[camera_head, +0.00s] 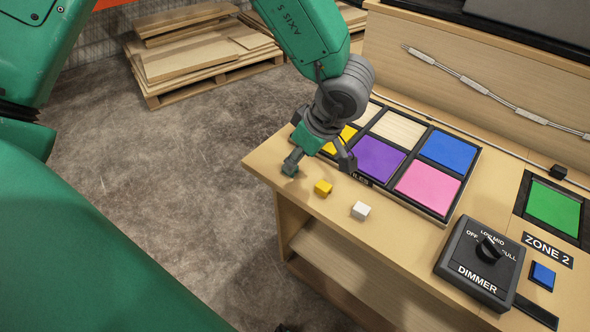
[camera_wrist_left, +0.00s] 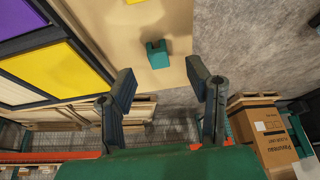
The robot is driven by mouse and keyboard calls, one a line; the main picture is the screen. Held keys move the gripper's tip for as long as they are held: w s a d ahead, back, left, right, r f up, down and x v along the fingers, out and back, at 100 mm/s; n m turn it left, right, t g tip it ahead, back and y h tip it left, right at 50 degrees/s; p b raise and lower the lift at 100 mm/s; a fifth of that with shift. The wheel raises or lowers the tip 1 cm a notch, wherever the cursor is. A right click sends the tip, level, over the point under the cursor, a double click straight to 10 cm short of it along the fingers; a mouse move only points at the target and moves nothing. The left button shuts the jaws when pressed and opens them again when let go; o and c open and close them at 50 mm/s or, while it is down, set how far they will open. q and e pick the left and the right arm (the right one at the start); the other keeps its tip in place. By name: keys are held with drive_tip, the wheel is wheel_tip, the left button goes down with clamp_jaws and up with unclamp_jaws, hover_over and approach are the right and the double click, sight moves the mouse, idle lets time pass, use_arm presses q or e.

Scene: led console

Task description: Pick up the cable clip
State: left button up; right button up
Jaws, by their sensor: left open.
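The cable clip appears to be the small teal notched block (camera_wrist_left: 157,54) on the wooden bench top (camera_wrist_left: 140,88), near its edge in the left wrist view. In the head view, a teal piece (camera_head: 290,169) that seems to be this clip shows at the bench's left end, partly covered by a finger. My left gripper (camera_head: 319,163) is open, pointing down over this end of the bench. In the left wrist view the clip lies ahead of and between the spread fingertips (camera_wrist_left: 160,82), with nothing held. My right gripper does not show.
A yellow block (camera_head: 323,187) and a white block (camera_head: 361,210) sit near the clip. A framed panel of coloured tiles (camera_head: 428,190) lies behind them. A dimmer box (camera_head: 478,262) and a blue button (camera_head: 542,275) are to the right. Pallet boards (camera_head: 205,55) lie on the floor.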

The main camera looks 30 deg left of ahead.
use_arm(q)
drive_tip(key=x, duration=0.3)
drive_tip(key=a+b+x, duration=0.1)
drive_tip(key=x, duration=0.1)
drive_tip(key=shift+w+a+f, duration=0.1)
drive_tip(key=shift+w+f, duration=0.05)
drive_tip(key=shift+w, duration=0.05)
drive_tip(key=shift+s+d, duration=0.1)
drive_tip(key=shift+d, duration=0.5)
drive_tip(key=c, duration=0.9)
